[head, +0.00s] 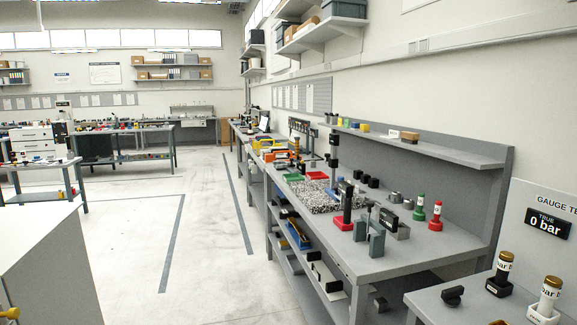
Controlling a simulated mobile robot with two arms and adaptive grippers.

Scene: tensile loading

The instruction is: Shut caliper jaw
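I cannot make out a caliper or its jaw among the small items in the head view. The nearest long workbench (400,262) on the right carries many small tools and fixtures, too small to tell apart surely. Grey upright blocks (376,238) stand near its front edge.
A "0 bar" gauge panel (548,222) stands at the right edge, with white bottle-like pieces (546,298) before it. Red (437,215) and green pieces stand on the bench. A pale cabinet (50,265) is at lower left. The floor (215,260) between is clear.

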